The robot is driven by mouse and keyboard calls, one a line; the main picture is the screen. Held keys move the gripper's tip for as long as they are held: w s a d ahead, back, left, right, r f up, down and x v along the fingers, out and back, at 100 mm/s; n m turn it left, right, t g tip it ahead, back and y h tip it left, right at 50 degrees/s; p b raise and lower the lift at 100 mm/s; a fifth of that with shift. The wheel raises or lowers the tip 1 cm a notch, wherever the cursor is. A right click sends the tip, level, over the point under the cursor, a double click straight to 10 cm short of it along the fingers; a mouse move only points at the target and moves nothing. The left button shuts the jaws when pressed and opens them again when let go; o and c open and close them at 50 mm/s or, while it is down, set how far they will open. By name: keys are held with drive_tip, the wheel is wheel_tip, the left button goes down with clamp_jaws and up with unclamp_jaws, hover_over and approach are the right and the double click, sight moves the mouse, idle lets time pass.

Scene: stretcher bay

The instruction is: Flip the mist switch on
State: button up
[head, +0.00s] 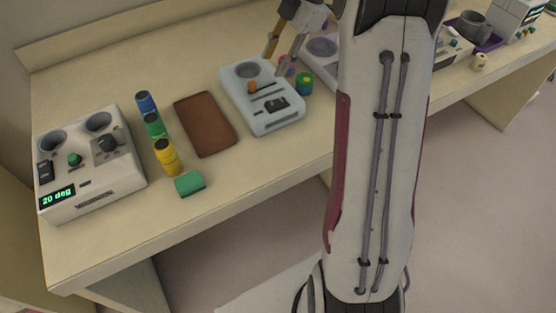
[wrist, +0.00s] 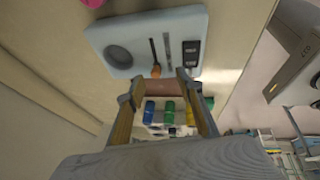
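A pale blue device (head: 285,122) stands on the bench, and it also shows at the top of the wrist view (wrist: 118,62). No label reading mist is legible, and I cannot tell the switches' positions. My gripper (head: 284,54) is open and empty above the device's back right side. In the wrist view its fingers (wrist: 158,85) are apart, with the orange knob seen between and beyond their tips.
A white device (head: 118,170) with a "20 deg" display stands at left. Blue (head: 146,102), green (head: 154,125) and yellow (head: 166,156) cylinders, a green block (head: 190,184) and a brown tray (head: 232,147) lie between. Another green cylinder (head: 304,85) stands right of the pale blue device.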

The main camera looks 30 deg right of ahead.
drive_tip(key=w+r+m+t, duration=0.1)
drive_tip(key=w+r+t, duration=0.1)
drive_tip(key=w+t, duration=0.5)
drive_tip(key=shift+w+d+r+m+t+h, duration=2)
drive_tip(key=shift+d+r+m+h, duration=1.65)
drive_tip(key=shift+r, duration=1.6)
drive_tip(key=s+a+f+m+g+h, duration=0.15)
drive_tip(key=s+m+g, duration=0.3)
drive_tip(key=s, duration=0.65)
drive_tip(key=s+a+f+m+g+h, duration=0.1)
drive_tip(key=s+a+f+m+g, duration=0.3)
drive_tip(key=s, duration=0.7)
drive_tip(key=s+a+f+m+y, duration=0.2)
drive_tip(key=s+a+y, duration=0.3)
drive_tip(key=s+a, duration=1.3)
drive_tip(key=shift+s+a+f+t, duration=0.15)
drive_tip(key=shift+s+f+t, duration=0.2)
drive_tip(key=shift+t, duration=0.1)
